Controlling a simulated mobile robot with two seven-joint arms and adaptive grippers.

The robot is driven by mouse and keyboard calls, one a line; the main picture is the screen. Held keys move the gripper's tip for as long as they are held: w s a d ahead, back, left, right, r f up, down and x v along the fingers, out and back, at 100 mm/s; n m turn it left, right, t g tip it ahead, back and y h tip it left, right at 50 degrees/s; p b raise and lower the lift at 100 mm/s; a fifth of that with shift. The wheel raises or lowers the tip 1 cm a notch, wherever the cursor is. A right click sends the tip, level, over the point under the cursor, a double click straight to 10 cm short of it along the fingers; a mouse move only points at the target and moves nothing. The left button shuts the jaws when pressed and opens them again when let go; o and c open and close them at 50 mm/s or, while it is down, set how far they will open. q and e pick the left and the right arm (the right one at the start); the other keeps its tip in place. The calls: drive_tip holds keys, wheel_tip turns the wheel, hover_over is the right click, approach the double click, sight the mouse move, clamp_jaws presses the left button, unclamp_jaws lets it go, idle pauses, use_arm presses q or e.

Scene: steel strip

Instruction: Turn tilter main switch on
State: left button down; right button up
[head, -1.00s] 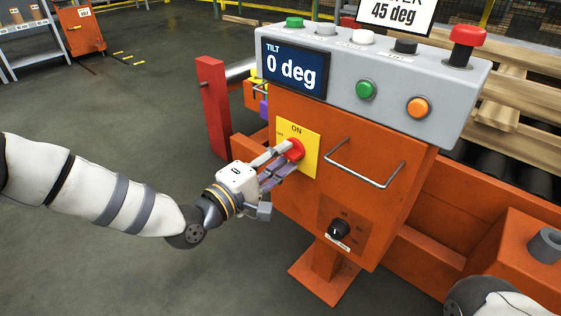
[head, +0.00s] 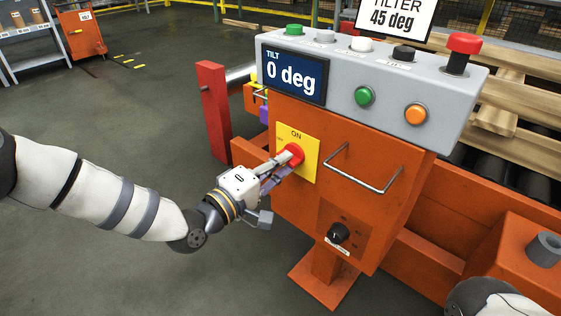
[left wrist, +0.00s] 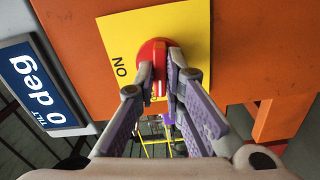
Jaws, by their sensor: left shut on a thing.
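The main switch is a red rotary knob (head: 296,150) on a yellow plate (head: 311,163) marked ON, on the left of the orange control stand's front. My left gripper (head: 286,160) reaches it from the lower left and is shut on the knob. In the left wrist view, the two fingertips (left wrist: 160,85) pinch the red knob (left wrist: 153,52) in front of the yellow plate (left wrist: 194,22). The fingers hide part of the knob, so its exact angle is hard to read. The display (head: 292,76) reads TILT 0 deg. My right gripper is out of view.
A metal handle (head: 362,180) sticks out right of the plate, and a black selector (head: 338,233) sits below. The grey top panel (head: 440,95) carries several buttons, including a red one (head: 464,44). A red post (head: 214,110) stands behind left. Floor (head: 120,255) is clear at left.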

use_arm(q)
drive_tip(key=shift+m+p, duration=2.7)
drive_tip(key=shift+m, duration=5.2)
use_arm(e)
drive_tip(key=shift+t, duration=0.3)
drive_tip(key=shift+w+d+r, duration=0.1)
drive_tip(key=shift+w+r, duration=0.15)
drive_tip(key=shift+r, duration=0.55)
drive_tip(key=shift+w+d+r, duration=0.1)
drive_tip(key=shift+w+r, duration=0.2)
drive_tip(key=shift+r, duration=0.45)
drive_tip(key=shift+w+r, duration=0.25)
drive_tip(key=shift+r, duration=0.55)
use_arm(q)
drive_tip(key=shift+m, duration=0.3)
drive_tip(key=c, duration=1.7)
unclamp_jaws()
